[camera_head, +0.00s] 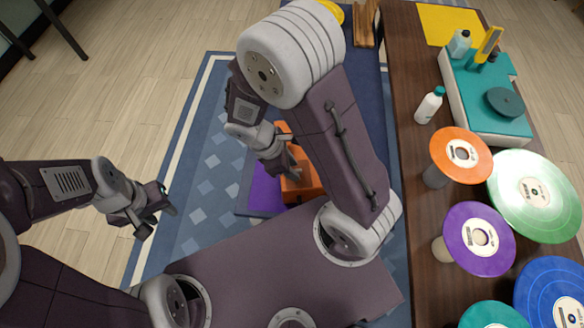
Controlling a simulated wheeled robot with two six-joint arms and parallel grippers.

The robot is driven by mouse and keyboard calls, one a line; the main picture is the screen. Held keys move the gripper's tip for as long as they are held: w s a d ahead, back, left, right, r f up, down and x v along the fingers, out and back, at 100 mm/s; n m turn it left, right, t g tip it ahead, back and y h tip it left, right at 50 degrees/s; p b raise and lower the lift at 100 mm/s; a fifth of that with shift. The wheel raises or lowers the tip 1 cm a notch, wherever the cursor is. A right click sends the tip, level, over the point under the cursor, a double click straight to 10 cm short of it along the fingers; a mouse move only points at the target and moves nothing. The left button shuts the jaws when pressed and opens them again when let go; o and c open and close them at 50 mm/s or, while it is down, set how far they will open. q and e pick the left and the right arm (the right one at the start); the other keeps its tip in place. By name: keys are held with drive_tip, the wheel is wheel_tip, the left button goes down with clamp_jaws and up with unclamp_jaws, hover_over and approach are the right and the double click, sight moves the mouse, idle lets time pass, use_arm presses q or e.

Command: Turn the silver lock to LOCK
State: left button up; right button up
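I cannot make out a silver lock in the head view. An orange box-like thing (309,179) lies beyond my base, partly covered by my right arm. My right gripper (291,170) reaches over the orange thing's left side; its fingers overlap it in the picture, and I cannot tell whether they touch it or what is between them. My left gripper (158,221) is open and empty, out to the left above the rug, well apart from the orange thing.
A dark wooden table (408,165) runs along the right. It bears orange (461,153), purple (479,239), green (535,195) and blue (552,292) discs, a white bottle (429,105) and a teal-topped unit (486,95). A blue rug (200,185) covers the floor, with clear room left.

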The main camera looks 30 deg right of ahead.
drive_tip(key=shift+c, duration=0.3)
clamp_jaws()
drive_tip(key=m+p, duration=0.1)
drive_tip(key=m+g+p, duration=0.1)
drive_tip(key=m, duration=0.1)
drive_tip(key=shift+w+d+r+y+p, duration=0.1)
drive_tip(key=shift+r+y+p, duration=0.05)
drive_tip(key=shift+y+p, duration=0.2)
drive_tip(key=m+p, duration=0.1)
drive_tip(key=m, duration=0.1)
drive_tip(key=m+g+y+p, duration=0.1)
drive_tip(key=m+p, duration=0.1)
drive_tip(key=shift+w+d+m, duration=0.15)
drive_tip(key=shift+m, duration=0.15)
drive_tip(key=m+y+p, duration=0.1)
drive_tip(key=m, duration=0.1)
drive_tip(key=m+g+y+p, duration=0.1)
drive_tip(key=m, duration=0.2)
drive_tip(key=shift+d+p, duration=0.2)
drive_tip(key=shift+p, duration=0.2)
drive_tip(key=m+y, duration=0.1)
drive_tip(key=m, duration=0.1)
drive_tip(key=m+y+p, duration=0.1)
drive_tip(key=m, duration=0.2)
drive_tip(key=shift+d+f, duration=0.15)
drive_tip(key=shift+f, duration=0.05)
drive_tip(key=shift+m+p, duration=0.3)
